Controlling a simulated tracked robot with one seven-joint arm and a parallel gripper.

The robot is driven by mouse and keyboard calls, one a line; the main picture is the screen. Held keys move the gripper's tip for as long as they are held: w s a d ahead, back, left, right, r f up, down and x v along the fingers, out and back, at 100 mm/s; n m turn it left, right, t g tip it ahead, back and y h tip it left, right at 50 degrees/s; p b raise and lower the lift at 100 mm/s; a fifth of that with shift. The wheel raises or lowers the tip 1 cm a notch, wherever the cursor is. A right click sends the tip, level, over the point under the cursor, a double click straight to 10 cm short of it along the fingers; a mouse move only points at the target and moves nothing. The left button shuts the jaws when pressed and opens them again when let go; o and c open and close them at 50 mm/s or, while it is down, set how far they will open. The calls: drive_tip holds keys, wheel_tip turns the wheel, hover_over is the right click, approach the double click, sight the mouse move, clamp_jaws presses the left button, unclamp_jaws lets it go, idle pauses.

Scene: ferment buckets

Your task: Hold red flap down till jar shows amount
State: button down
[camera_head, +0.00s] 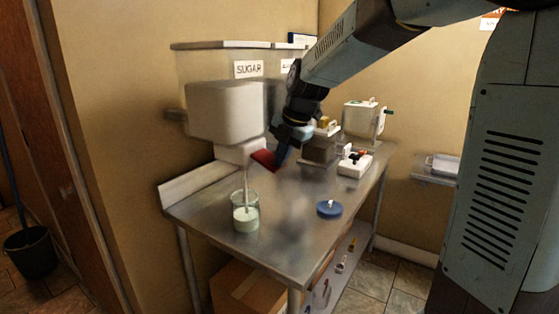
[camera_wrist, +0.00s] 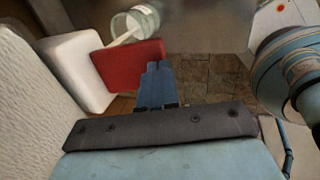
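The red flap (camera_head: 264,159) sits at the front of the white dispenser's spout (camera_head: 236,153), under the SUGAR label. It also shows in the wrist view (camera_wrist: 128,66). My gripper (camera_head: 278,163) is at the flap's right end, its fingers together with nothing seen between them; in the wrist view the fingertips (camera_wrist: 155,68) overlap the flap's lower right edge. They appear to touch it. A pale stream runs from the spout into the clear jar (camera_head: 245,219). The jar stands upright on the table below and holds pale contents in its lower part. Any markings on it are too small to read.
The steel table (camera_head: 210,213) has a blue round lid (camera_head: 329,209) right of the jar. A white device (camera_head: 355,165) and other containers stand at the back right. A cardboard box (camera_head: 245,290) is underneath. A dark bucket (camera_head: 30,252) stands at left.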

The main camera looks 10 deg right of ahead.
drive_tip(key=s+d+f+v, duration=0.1)
drive_tip(key=d+v, duration=0.1)
drive_tip(key=v, duration=1)
drive_tip(key=shift+s+r, duration=0.25)
drive_tip(key=shift+r, duration=0.05)
idle(0.6)
drive_tip(key=s+d+f+m+t+h, duration=0.1)
drive_tip(key=s+d+f+m, duration=0.2)
drive_tip(key=s+m, duration=0.4)
drive_tip(key=s+d+f+m+t+h, duration=0.1)
drive_tip(key=s+d+f+m, duration=0.2)
drive_tip(key=s+m, duration=0.4)
drive_tip(key=s+d+f+m+t+h, duration=0.1)
drive_tip(key=s+d+f+m, duration=0.2)
drive_tip(key=s+m, duration=0.4)
drive_tip(key=m, duration=0.7)
drive_tip(key=shift+d, duration=0.25)
